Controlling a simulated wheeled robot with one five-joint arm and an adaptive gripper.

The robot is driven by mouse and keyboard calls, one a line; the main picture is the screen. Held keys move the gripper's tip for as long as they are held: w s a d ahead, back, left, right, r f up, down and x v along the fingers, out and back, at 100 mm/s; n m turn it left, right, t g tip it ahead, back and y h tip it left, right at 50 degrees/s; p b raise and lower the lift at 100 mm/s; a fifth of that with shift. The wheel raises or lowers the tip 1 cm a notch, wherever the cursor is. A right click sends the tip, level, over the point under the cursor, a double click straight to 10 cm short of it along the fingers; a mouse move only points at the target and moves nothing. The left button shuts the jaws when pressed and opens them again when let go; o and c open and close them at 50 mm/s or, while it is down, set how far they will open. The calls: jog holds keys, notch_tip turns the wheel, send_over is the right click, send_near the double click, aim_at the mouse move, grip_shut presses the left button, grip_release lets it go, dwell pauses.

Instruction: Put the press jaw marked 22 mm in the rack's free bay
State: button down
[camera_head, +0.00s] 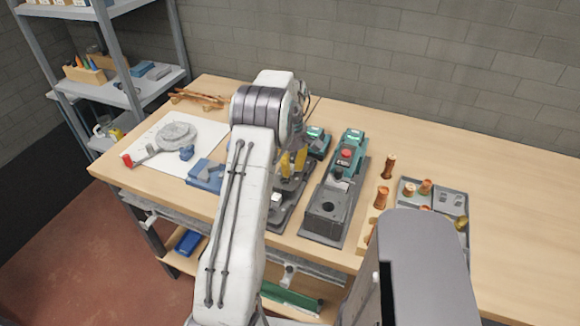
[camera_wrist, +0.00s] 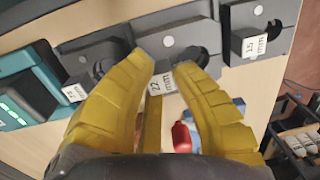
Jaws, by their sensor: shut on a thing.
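My gripper (camera_wrist: 165,68) has its yellow fingers closed on a dark press jaw with a white label (camera_wrist: 160,84) reading 22 mm, seen in the wrist view. The dark rack (camera_wrist: 185,38) runs along the top of that view. Its middle bay, with a pale round dot (camera_wrist: 167,41), looks empty, and the held jaw is right at its near edge. I cannot tell whether it touches the rack. A jaw marked 15 mm (camera_wrist: 250,45) sits in the right bay. Another labelled jaw (camera_wrist: 75,92) sits at the left, its number unclear. In the head view my gripper (camera_head: 292,163) is partly behind my arm.
A grey stand (camera_head: 325,212) with a green press tool (camera_head: 347,155) stands beside the rack area. Copper fittings (camera_head: 383,197) and a grey tray (camera_head: 452,203) are to the right. A white sheet (camera_head: 150,135) with a round grey item and a blue block (camera_head: 206,175) lie left.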

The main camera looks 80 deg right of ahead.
jog(key=shift+f+b, duration=0.9)
jog(key=shift+f, duration=0.4)
dwell(0.5)
jog(key=c, duration=1.1)
grip_release()
jog(key=shift+o, duration=0.2)
